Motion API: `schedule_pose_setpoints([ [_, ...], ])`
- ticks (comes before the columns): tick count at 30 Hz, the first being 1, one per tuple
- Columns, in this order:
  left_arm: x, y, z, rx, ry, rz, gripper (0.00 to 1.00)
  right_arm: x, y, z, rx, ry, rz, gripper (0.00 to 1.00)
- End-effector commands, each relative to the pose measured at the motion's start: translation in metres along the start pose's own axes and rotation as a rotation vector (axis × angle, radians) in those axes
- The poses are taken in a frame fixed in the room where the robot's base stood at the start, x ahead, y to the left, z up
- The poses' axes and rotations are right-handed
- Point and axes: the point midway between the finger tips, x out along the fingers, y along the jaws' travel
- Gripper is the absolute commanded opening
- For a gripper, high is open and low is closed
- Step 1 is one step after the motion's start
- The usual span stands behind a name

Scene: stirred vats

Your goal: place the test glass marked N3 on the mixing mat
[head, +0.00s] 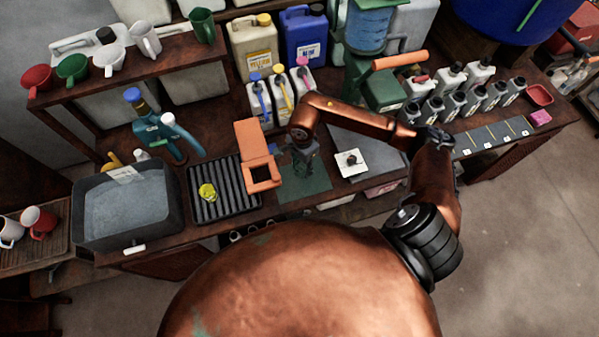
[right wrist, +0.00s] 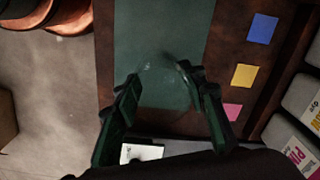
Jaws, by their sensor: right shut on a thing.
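My right gripper (head: 302,166) is over the dark green mat (head: 303,192), which lies on the brown bench. In the right wrist view, the gripper (right wrist: 160,86) is shut on a clear test glass (right wrist: 158,70), seen against the mat (right wrist: 165,25). The glass is faint and no N3 marking is readable. I cannot tell whether its base touches the mat. In the head view the glass is not clearly visible. My left gripper is not in view.
An orange open-topped holder (head: 263,172) stands close left of the mat, beside a black ribbed tray (head: 232,212) with a yellow item (head: 208,192). A white square plate (head: 350,163) lies to the right. Jugs (head: 304,38) line the back. Blue, yellow and pink squares (right wrist: 262,28) mark the bench.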

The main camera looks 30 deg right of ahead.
Motion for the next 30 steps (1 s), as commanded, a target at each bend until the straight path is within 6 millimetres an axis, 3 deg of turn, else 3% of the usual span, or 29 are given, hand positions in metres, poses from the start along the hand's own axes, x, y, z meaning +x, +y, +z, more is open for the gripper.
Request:
schedule_pose_setpoints([
  [3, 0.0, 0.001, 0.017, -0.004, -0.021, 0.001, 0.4, 0.014, 0.001, 0.0, 0.001, -0.002, -0.001, 0.0],
  [6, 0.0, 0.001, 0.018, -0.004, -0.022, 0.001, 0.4, 0.021, 0.0, 0.0, 0.0, -0.001, -0.001, 0.0],
  [15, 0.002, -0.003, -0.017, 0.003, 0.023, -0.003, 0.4, 0.055, 0.0, 0.001, -0.004, -0.001, -0.001, 0.0],
  [20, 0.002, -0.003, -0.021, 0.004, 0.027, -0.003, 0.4, 0.055, -0.001, 0.001, -0.007, 0.001, -0.003, 0.0],
  [26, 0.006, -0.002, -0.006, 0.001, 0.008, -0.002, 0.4, 0.06, -0.001, 0.001, -0.007, 0.001, -0.002, 0.0],
  [27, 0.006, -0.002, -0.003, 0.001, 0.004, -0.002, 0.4, 0.06, -0.001, 0.001, -0.007, 0.0, -0.001, 0.39],
  [30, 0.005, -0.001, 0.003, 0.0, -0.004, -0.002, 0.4, 0.059, -0.001, 0.001, -0.007, 0.0, -0.002, 0.46],
])
